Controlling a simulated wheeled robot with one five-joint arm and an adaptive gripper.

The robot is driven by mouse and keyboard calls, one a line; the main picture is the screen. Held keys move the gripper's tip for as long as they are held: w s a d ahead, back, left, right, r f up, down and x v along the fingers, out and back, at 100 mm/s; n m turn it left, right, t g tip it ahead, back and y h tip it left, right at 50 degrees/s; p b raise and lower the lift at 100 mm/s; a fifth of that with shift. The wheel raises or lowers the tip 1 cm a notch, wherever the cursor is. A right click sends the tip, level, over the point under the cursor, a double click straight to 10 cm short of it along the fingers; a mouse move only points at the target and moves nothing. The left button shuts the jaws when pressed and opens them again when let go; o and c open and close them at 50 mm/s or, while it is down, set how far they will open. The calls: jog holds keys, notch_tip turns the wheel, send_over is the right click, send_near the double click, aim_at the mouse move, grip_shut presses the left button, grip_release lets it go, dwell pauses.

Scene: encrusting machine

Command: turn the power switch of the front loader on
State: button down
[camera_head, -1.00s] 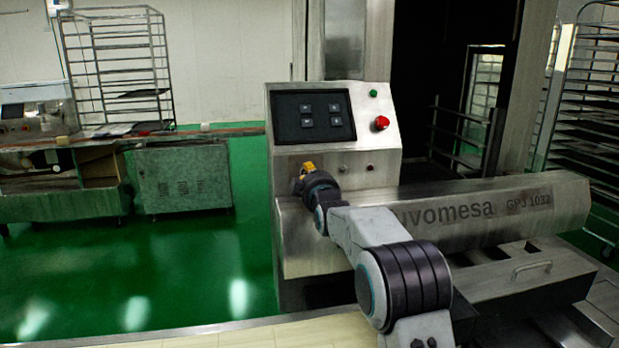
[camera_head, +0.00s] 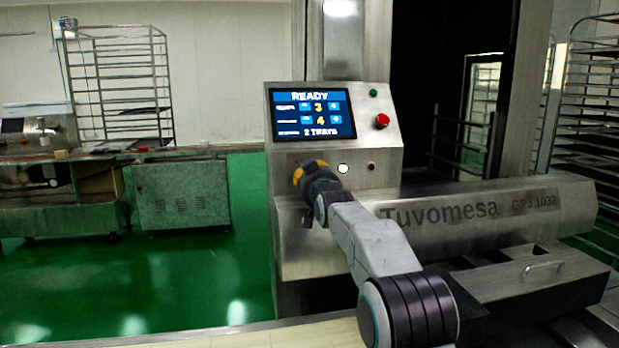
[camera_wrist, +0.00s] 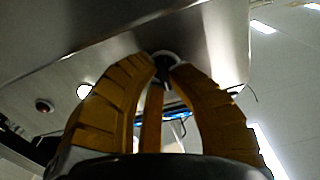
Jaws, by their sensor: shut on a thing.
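The front loader's control box (camera_head: 385,158) stands in the middle of the head view. Its screen (camera_head: 313,113) is lit blue and reads READY, with the numbers 3 and 4 and "2 TRAYS". A white indicator lamp (camera_head: 343,168) glows below the screen. My gripper (camera_head: 308,172) is at the lower left of the panel. In the wrist view my gripper's yellow fingers (camera_wrist: 165,66) are closed around a small dark round switch knob (camera_wrist: 166,56) on the metal panel. In the head view the gripper hides that knob.
A red button (camera_head: 382,121) and a green button (camera_head: 373,93) sit right of the screen. The loader's long metal body (camera_head: 470,213) extends right below the panel. A grey cabinet (camera_head: 182,194) stands to the left, with open green floor (camera_head: 190,275) before it.

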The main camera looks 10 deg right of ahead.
jog(key=m, duration=0.4)
jog(key=shift+f+m, duration=0.15)
jog(key=shift+m, duration=0.15)
jog(key=shift+a+m, duration=0.1)
jog(key=shift+m, duration=1.5)
jog(key=c, duration=1.2)
grip_release()
jog(key=shift+s, duration=0.1)
jog(key=shift+s, duration=5.9)
